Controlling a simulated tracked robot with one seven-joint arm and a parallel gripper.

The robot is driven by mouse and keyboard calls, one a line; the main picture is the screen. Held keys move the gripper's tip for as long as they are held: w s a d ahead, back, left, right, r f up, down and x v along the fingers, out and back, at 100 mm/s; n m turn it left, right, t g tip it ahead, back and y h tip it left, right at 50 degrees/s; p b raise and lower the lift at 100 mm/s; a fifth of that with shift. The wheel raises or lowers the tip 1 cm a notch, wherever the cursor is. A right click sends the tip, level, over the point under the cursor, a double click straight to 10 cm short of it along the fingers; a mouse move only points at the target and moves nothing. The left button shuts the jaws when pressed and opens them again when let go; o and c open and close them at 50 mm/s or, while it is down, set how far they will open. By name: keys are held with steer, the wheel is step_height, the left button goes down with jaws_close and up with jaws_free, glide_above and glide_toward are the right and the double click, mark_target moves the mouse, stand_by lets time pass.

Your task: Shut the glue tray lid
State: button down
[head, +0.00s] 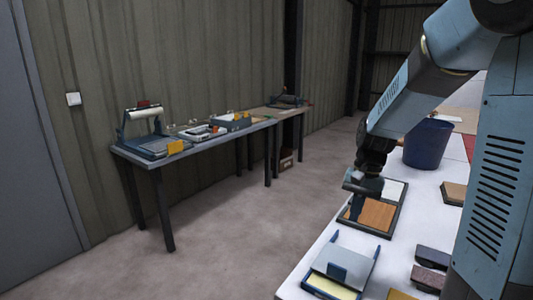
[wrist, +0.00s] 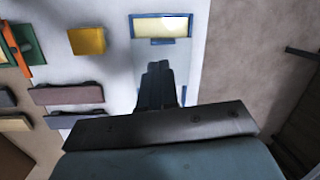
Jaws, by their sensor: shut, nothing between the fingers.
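The glue tray (head: 334,289) is a blue-framed tray with a cream inside, on the white table at the bottom of the head view. Its grey lid (head: 344,263) stands raised and tilted above it, leaving the near part of the cream inside uncovered. In the wrist view the tray (wrist: 160,40) is at the top centre, with the lid's grey surface (wrist: 152,57) partly behind my fingers. My gripper (head: 355,212) is shut and empty, pointing down beyond the tray in the head view. In the wrist view its fingers (wrist: 158,72) overlap the lid; contact cannot be told.
A dark-framed board with a brown panel (head: 376,213) lies below my gripper. Dark blocks (head: 432,256) and a yellow block (wrist: 87,41) lie beside the tray. A blue bin (head: 427,144) stands farther back. A second table (head: 205,143) with tools stands by the wall, across open floor.

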steer(key=s+r+n+t+h, duration=0.1)
steer(key=s+r+n+t, duration=0.4)
steer(key=s+r, duration=0.8)
steer(key=s+t, duration=0.1)
steer(key=s, duration=0.2)
steer(key=shift+s+t+h, duration=0.3)
steer(key=shift+s+h, duration=0.1)
steer(key=c, duration=1.7)
jaws_free()
steer(key=shift+s+a+r, duration=0.1)
steer(key=shift+s, duration=0.15)
steer(key=o, duration=0.4)
steer(key=shift+w, duration=0.15)
steer(key=shift+c, duration=0.2)
steer(key=shift+o, duration=0.7)
steer(key=shift+w+n, duration=0.3)
steer(key=shift+w, duration=0.1)
steer(key=n+g+h, duration=0.4)
steer(key=n+g, duration=0.4)
steer(key=n, duration=0.2)
glide_above(336, 266)
steer(key=w+a, duration=0.3)
steer(key=a, duration=0.1)
step_height(336, 266, down, 22)
steer(key=x, duration=1.3)
steer(key=shift+f, duration=0.25)
